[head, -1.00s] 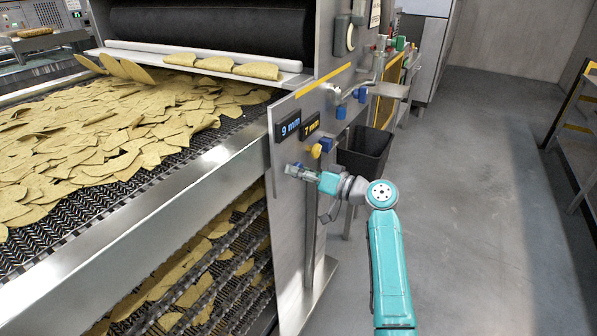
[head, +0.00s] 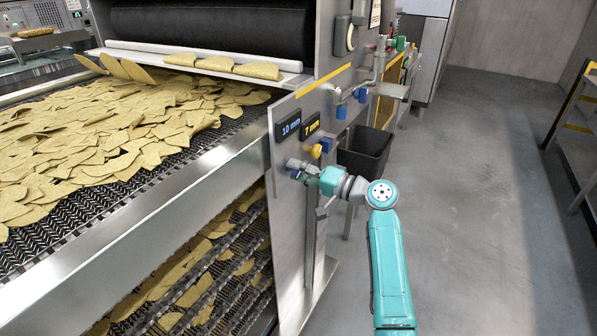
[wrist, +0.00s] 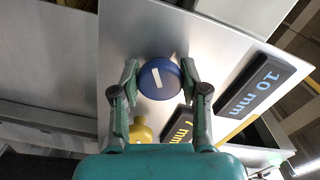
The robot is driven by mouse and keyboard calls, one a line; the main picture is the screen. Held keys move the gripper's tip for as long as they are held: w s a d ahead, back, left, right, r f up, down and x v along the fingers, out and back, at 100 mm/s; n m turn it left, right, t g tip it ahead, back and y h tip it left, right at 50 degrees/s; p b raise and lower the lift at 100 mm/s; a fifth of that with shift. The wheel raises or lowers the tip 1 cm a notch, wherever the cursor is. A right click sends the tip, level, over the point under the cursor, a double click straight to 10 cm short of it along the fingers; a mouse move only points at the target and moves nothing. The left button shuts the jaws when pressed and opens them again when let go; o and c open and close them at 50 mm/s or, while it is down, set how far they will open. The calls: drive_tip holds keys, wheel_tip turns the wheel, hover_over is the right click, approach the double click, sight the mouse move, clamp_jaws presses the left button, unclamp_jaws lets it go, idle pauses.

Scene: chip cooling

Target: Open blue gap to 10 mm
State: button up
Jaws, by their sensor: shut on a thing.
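The blue knob (wrist: 159,78) is round with a white pointer mark and sits on the steel panel. My gripper (wrist: 160,80) is shut on it, one finger on each side, in the wrist view. In the head view my gripper (head: 297,167) is at the panel below the displays, and the blue knob is mostly hidden there by the fingers. The blue display (head: 289,128) reads 10 mm, and it also reads 10 mm in the wrist view (wrist: 257,85). The white mark on the knob is tilted slightly from upright in the wrist view.
A yellow knob (head: 316,150) and a yellow display (head: 310,125) reading 7 mm are close beside my gripper. A conveyor of chips (head: 100,150) runs on the left. A black bin (head: 365,152) stands behind the arm.

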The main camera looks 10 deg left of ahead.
idle(0.5)
drive_tip(key=o, duration=1.2)
drive_tip(key=shift+c, duration=0.2)
drive_tip(key=v, duration=1.2)
